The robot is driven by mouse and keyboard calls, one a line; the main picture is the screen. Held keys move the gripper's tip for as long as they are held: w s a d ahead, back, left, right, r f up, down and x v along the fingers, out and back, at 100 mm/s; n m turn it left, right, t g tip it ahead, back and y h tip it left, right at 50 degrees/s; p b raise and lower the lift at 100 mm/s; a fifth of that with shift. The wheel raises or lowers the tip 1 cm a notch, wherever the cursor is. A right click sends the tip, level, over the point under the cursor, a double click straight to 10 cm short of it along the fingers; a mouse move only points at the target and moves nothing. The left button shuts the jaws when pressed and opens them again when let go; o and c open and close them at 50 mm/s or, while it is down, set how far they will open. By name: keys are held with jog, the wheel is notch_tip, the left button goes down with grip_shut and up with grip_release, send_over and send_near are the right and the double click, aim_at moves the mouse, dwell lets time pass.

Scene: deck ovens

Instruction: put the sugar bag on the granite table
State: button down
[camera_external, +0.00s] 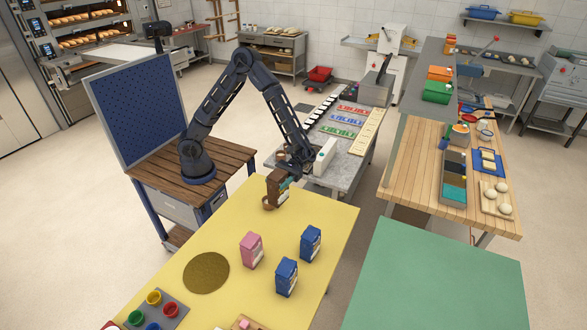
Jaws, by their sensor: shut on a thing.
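My gripper (283,174) is shut on a brown bag (277,188) with a pale label, above the far end of the yellow table (225,225). I cannot read the label, so I cannot tell from it whether this is the sugar bag. A pink bag (251,251) and two blue bags (311,243) (286,277) stand upright on the yellow table. The grey granite table (343,175) is just beyond and to the right of my gripper. My fingertips are small and partly hidden by the wrist.
A white upright object (325,155) stands on the granite table near my gripper. Coloured trays (345,119) lie farther back there. The granite table's near right part is bare. A round brown mat (206,272) lies on the yellow table.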

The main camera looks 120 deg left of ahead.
jog(key=shift+r, duration=0.45)
jog(key=shift+w+a, duration=0.15)
jog(key=w+a+n+t+y, duration=0.25)
jog(key=w+a+t, duration=0.2)
jog(key=a, duration=0.75)
jog(key=w+a+n+t+y, duration=0.1)
jog(key=w+a+n+t, duration=0.3)
jog(key=a, duration=0.9)
jog(key=w+a+n+t+y, duration=0.1)
jog(key=w+a+n+t, duration=0.4)
jog(key=a, duration=0.7)
jog(key=s+a+n+t+y, duration=0.25)
jog(key=s+a+y, duration=0.2)
jog(key=a, duration=0.95)
jog(key=s+a+n+t+y, duration=0.25)
jog(key=s+a+y, duration=0.2)
jog(key=a, duration=0.95)
jog(key=s+a+n+t+y, duration=0.2)
jog(key=s+a+n+y, duration=0.3)
jog(key=a, duration=0.9)
notch_tip(320, 180, down, 20)
jog(key=m, duration=0.2)
jog(key=shift+s+r+h, duration=0.2)
jog(key=shift+s+h, duration=0.15)
jog(key=shift+s, duration=0.05)
jog(key=shift+f, duration=0.1)
